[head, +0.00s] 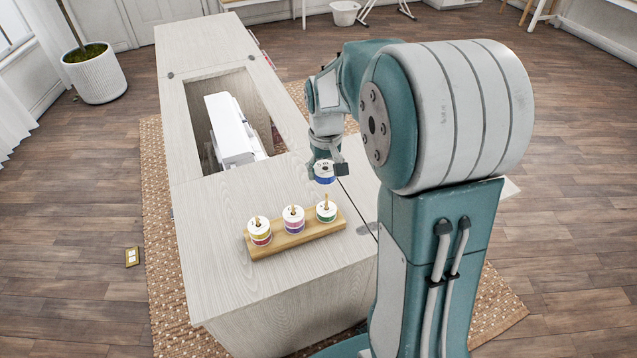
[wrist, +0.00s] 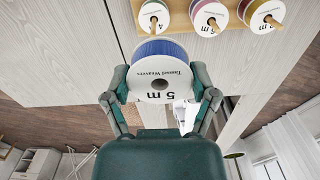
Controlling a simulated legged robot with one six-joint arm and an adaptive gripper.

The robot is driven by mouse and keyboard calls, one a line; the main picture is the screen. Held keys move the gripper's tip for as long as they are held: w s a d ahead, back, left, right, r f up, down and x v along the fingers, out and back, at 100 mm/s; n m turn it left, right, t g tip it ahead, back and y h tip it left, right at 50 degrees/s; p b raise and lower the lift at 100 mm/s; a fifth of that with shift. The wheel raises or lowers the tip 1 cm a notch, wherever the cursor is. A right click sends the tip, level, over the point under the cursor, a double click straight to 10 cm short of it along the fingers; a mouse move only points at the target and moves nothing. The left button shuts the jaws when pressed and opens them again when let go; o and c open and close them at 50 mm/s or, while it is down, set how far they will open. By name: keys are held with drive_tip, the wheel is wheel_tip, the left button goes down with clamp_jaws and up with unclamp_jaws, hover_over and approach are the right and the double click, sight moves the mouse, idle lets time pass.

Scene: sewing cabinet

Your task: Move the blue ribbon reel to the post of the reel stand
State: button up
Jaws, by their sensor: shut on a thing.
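The blue ribbon reel (head: 325,180) has white flanges and hangs at the end of my arm, above the cabinet top. In the wrist view, the reel (wrist: 158,52) sits between both fingers, its labelled white face and centre hole toward the camera. My gripper (head: 325,167) is shut on it. The wooden reel stand (head: 300,240) is nearer the head camera, below and left of the held reel. Its three posts each carry reels: yellow and magenta at left, pink and blue in the middle, green (head: 326,214) at right. The right post (head: 326,199) sticks up furthest.
The pale cabinet top (head: 225,225) is clear left of the stand. A white sewing machine (head: 232,130) sits in the cabinet's opening farther back. The cabinet's right edge is close to my arm. A plant pot (head: 96,78) stands on the floor at the far left.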

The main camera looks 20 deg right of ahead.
sight(327, 180)
drive_tip(key=shift+w+d+f, duration=0.25)
drive_tip(key=shift+w+d, duration=0.25)
drive_tip(key=shift+w, duration=0.05)
drive_tip(key=shift+f, duration=2.3)
drive_tip(key=shift+f, duration=2.35)
drive_tip(key=o, duration=0.9)
drive_tip(key=shift+c, duration=0.2)
drive_tip(key=shift+r, duration=0.1)
